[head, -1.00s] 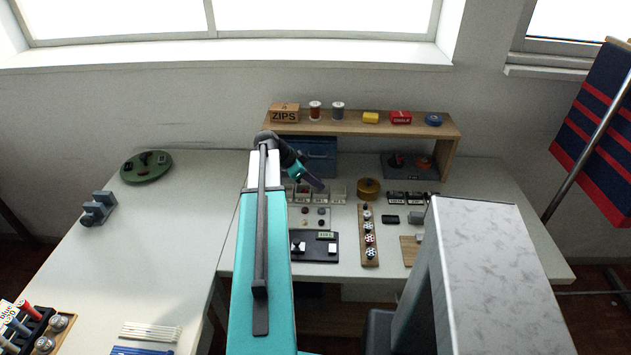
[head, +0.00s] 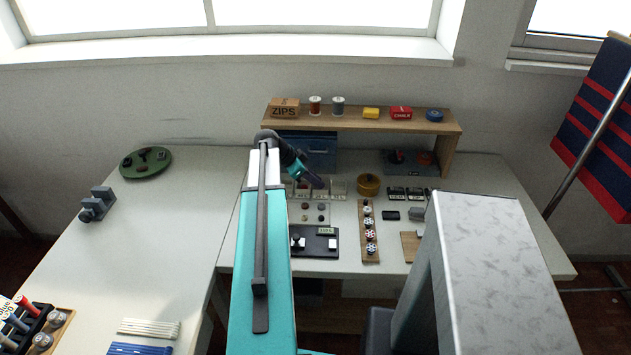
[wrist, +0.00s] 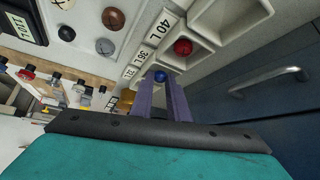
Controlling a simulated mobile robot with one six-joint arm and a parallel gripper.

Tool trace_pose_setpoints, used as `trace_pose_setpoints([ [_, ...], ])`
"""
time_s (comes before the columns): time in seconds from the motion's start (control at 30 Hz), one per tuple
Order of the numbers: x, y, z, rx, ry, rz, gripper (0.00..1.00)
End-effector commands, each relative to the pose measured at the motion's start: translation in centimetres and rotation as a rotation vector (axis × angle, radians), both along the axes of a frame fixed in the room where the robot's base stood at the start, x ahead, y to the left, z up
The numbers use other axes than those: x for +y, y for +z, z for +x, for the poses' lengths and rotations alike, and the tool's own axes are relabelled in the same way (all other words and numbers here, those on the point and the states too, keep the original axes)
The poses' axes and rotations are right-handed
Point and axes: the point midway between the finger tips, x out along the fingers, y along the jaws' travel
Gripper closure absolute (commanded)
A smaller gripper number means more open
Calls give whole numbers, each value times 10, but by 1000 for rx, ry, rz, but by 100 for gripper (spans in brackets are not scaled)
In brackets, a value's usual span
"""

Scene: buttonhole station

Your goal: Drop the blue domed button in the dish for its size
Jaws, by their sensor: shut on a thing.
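My gripper (wrist: 166,82) has purple fingers shut on the blue domed button (wrist: 161,76), held at the fingertips. In the head view my gripper (head: 320,184) is over the row of pale size dishes (head: 338,187); the button cannot be made out there. A red button (wrist: 183,47) lies in a dish near that label. The button appears above the row; which dish is under it I cannot tell.
A pale mat with several loose buttons (head: 306,206) lies in front of the dishes. A blue drawer box (head: 318,150) stands behind, and a brass tin (head: 368,185) right.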

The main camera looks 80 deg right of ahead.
Motion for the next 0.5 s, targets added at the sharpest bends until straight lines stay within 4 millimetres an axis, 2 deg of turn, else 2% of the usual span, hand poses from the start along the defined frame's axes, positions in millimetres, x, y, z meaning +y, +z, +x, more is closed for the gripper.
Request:
trace_pose_setpoints([
  [0.13,1,-2,0,-1,-2,3,100],
  [0.17,1,-2,0,-1,-2,4,82],
  [0.27,1,-2,0,-1,-2,4,66],
  [0.5,3,-2,-1,-1,-5,8,66],
])
